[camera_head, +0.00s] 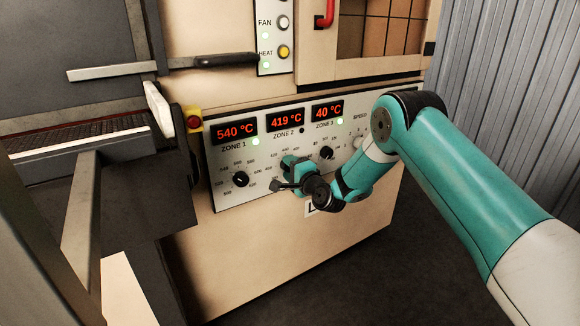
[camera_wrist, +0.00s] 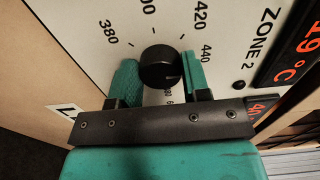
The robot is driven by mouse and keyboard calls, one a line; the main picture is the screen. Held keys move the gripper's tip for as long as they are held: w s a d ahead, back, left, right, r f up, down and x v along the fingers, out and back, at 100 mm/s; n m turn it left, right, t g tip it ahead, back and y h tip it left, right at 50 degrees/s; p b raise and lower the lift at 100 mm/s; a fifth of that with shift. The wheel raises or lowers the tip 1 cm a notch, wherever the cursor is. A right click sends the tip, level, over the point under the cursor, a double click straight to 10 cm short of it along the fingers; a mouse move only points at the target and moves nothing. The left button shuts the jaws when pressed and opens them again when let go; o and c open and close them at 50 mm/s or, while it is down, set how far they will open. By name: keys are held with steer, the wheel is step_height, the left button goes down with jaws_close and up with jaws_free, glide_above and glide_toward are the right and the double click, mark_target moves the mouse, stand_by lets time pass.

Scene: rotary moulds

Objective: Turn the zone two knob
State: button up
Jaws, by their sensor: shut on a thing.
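The zone two knob (camera_wrist: 160,66) is black and round, and it sits between the two teal fingers of my gripper (camera_wrist: 160,76) in the wrist view. My gripper is shut on it, with one finger at each side. In the head view my gripper (camera_head: 289,171) is at the panel below the ZONE 2 label and hides this knob. The zone 2 display (camera_head: 286,119) reads 419 °C. The small lamp (camera_head: 302,130) beside its label is dark. Scale numbers such as 380, 420 and 440 ring the knob in the wrist view.
The zone 1 knob (camera_head: 240,179) is left of my gripper, and the zone 3 knob (camera_head: 326,153) is close on its right. Their displays read 540 °C and 40 °C, with green lamps lit. A red stop button (camera_head: 194,122) sits at the panel's left edge. Open floor lies at the lower right.

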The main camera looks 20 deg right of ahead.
stand_by(0.4)
steer(key=o, duration=0.9)
steer(key=b+v, duration=1.3)
steer(key=v, duration=0.4)
steer(key=shift+s, duration=0.2)
